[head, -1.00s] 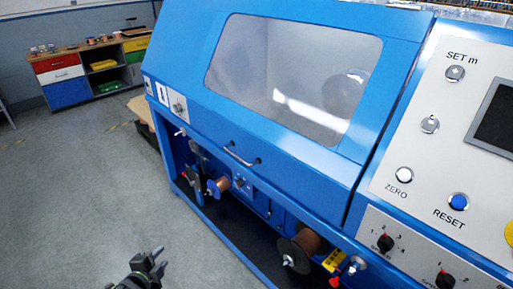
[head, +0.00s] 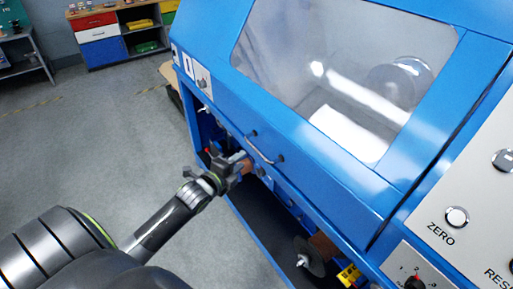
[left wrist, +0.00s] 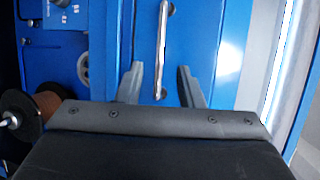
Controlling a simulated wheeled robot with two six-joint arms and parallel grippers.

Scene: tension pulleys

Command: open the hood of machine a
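Machine a is a blue machine whose hood (head: 300,135) is down, with a clear window (head: 340,75) in it. A silver bar handle (head: 264,148) sits on the hood's lower front; it also shows upright in the left wrist view (left wrist: 162,45). My left gripper (head: 240,158) is close to the handle, at its left in the head view. In the left wrist view its two fingers (left wrist: 158,83) are apart, and the handle's near end lies between them in the picture. Whether they touch it cannot be told. My right gripper is not in view.
A control panel (head: 470,185) with knobs and buttons is at the right. Spools (head: 318,248) stick out below the hood; one also shows in the left wrist view (left wrist: 45,105). A drawer cabinet (head: 100,38) stands at the back left. The grey floor at the left is clear.

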